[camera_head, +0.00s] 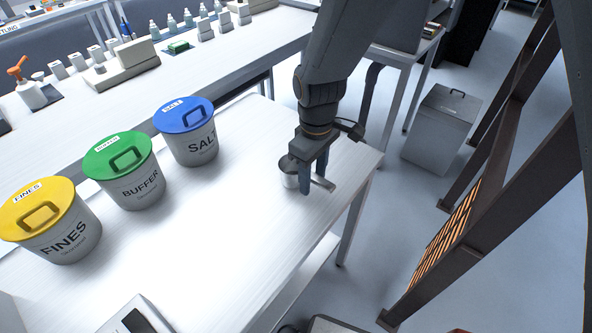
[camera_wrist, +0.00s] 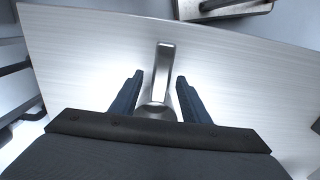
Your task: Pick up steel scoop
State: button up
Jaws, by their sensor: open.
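The steel scoop (camera_head: 288,167) stands on the white table near its right end, its round cup to the left and its flat handle to the right. In the wrist view the scoop's handle (camera_wrist: 165,72) points up the picture, and part of its cup shows near the gripper's base. My gripper (camera_head: 305,180) is over the scoop, pointing down. In the wrist view its two dark blue fingers (camera_wrist: 158,82) are apart, one on each side of the scoop, with gaps between them and the handle. The gripper hides part of the scoop in the head view.
Buckets labelled SALT (camera_head: 190,135), BUFFER (camera_head: 128,175) and FINES (camera_head: 52,225) stand along the table's left side. A scale-like device (camera_head: 135,318) is at the front. A grey bin (camera_head: 440,128) and a dark frame (camera_head: 480,190) stand on the right. The table around the scoop is clear.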

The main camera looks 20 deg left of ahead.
jog(key=shift+f, duration=0.4)
grip_shut()
dwell(1.2)
